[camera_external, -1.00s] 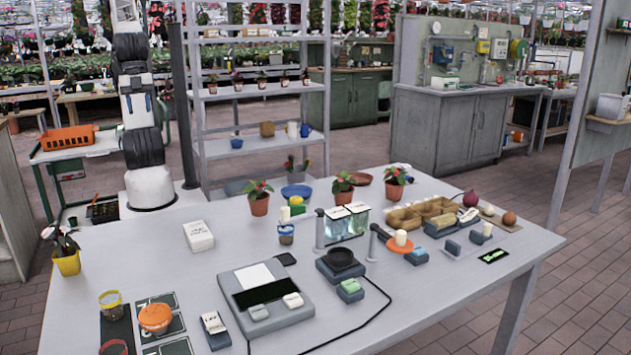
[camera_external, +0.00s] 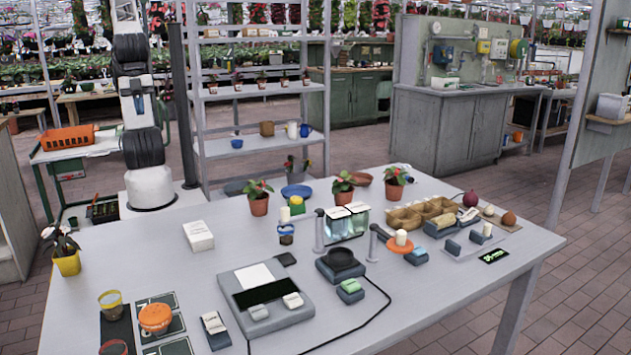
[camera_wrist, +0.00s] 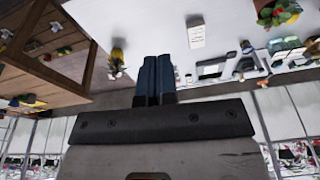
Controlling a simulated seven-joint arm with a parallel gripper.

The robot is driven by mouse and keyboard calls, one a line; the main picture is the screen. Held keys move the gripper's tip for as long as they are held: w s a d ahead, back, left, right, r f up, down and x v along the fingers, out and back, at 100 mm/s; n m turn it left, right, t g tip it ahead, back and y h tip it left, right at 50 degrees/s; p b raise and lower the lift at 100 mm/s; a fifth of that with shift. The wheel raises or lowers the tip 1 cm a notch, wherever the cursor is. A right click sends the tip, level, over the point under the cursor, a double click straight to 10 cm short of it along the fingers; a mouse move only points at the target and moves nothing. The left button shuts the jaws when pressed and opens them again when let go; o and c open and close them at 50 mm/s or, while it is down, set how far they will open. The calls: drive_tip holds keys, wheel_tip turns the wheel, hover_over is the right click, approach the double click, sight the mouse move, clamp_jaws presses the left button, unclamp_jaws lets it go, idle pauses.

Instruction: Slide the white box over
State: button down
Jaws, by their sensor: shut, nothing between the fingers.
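The white box (camera_external: 199,236) lies flat on the left part of the grey table, with small dark print on its top. In the wrist view the white box (camera_wrist: 195,33) shows near the top, a little right of my gripper's fingers. My gripper (camera_wrist: 154,62) shows in the wrist view with its two blue fingers together and nothing between them. It is well apart from the box. In the outside view my arm stands upright behind the table's left end, and its gripper is cut off or hidden there.
A potted red flower (camera_external: 259,199) stands right of the box, and a grey device with a screen (camera_external: 265,299) lies in front of it to the right. A yellow pot (camera_external: 67,262) stands at the table's left edge. The table (camera_external: 140,261) is clear left of the box.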

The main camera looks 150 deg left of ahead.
drive_tip(key=w+d+f+m+g, duration=0.1)
drive_tip(key=w+f+m, duration=0.4)
drive_tip(key=w+f, duration=0.3)
drive_tip(key=w+d+f+m+y, duration=0.1)
drive_tip(key=w+f+m, duration=0.5)
drive_tip(key=w+f, duration=0.3)
drive_tip(key=w+d+f+m+g+y, duration=0.1)
drive_tip(key=w+f+m, duration=0.5)
drive_tip(key=w+f, duration=0.3)
drive_tip(key=shift+w+f+g, duration=0.15)
drive_tip(key=shift+w, duration=0.5)
drive_tip(key=shift+w+f+g, duration=0.1)
drive_tip(key=shift+w+g, duration=0.05)
drive_tip(key=shift+w, duration=0.5)
